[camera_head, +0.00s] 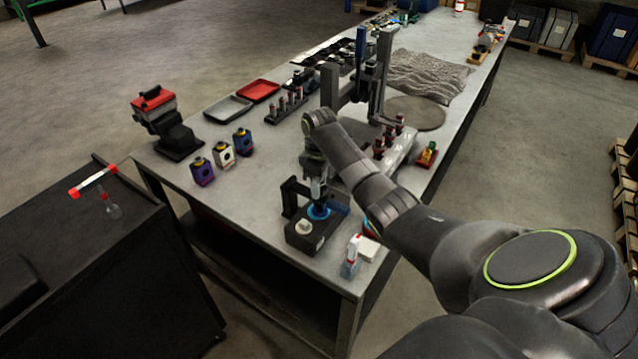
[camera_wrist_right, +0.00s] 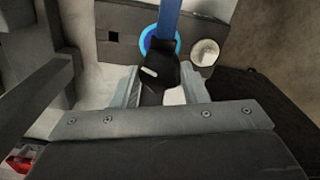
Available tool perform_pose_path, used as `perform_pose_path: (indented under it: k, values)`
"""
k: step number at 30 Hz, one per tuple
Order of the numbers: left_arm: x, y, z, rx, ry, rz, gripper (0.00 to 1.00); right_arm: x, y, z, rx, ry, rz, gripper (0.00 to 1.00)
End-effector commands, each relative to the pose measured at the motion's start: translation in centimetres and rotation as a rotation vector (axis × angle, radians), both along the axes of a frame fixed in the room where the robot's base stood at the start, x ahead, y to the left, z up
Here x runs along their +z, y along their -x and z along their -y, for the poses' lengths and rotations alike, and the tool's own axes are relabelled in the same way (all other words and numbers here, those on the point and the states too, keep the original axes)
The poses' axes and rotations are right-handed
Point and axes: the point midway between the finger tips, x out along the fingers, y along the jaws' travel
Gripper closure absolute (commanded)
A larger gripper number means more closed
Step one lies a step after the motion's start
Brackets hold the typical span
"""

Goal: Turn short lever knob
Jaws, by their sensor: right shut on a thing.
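A dark control box (camera_head: 302,240) stands near the front corner of the workbench, with a blue ring (camera_head: 319,212) on top. In the right wrist view, a black lever knob (camera_wrist_right: 158,66) with a white mark sits at the blue ring (camera_wrist_right: 177,44), and a blue bar (camera_wrist_right: 169,18) runs up from it. My right gripper (camera_head: 317,190) points down over the ring. Its fingers (camera_wrist_right: 156,88) lie on both sides of the black knob and are shut on it. My left gripper is not in view.
A round white knob (camera_head: 304,226) is beside the ring on the box. A black bracket (camera_head: 289,196) stands just behind it. A small bottle (camera_head: 351,256) and a white block (camera_head: 369,250) are to the right. Three coloured units (camera_head: 223,155) stand left; bare bench lies between.

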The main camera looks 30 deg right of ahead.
Motion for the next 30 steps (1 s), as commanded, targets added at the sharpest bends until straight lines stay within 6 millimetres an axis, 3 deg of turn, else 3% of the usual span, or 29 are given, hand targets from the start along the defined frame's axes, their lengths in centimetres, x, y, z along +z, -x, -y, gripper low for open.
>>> perform_pose_path:
  k: [15, 30]
  values:
    - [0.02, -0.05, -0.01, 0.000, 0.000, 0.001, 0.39, 0.12, -0.11, -0.04, 0.445, 0.003, 0.005, 0.83]
    - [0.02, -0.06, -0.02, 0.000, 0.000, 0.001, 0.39, 0.12, -0.12, -0.04, 0.624, 0.003, 0.005, 0.83]
